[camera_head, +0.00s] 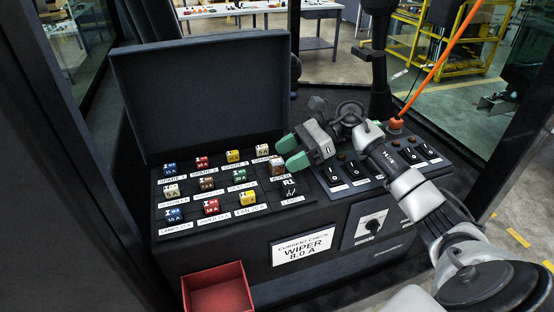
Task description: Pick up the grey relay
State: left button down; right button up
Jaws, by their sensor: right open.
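A dark grey block marked R1 (289,188), which looks like the relay, sits at the right end of the front row of the fuse panel (160,233). Its edges are hard to make out against the dark panel. My right gripper (290,153) has green fingertips, is open and has nothing between them. It is above the right part of the panel, behind the R1 block and apart from it. A brown and grey fuse (277,168) is close to the lower fingertip. My left gripper is not in view.
Several coloured fuses stand in rows left of R1. The raised dark lid (205,95) stands behind them. An open red bin (217,290) is in front.

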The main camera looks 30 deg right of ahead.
aim_at(277, 167)
jog(key=shift+p+x, duration=0.45)
jog(key=shift+x, duration=0.65)
jog(key=shift+a, duration=0.25)
jog(key=shift+d+f, duration=0.1)
jog(key=c, duration=1)
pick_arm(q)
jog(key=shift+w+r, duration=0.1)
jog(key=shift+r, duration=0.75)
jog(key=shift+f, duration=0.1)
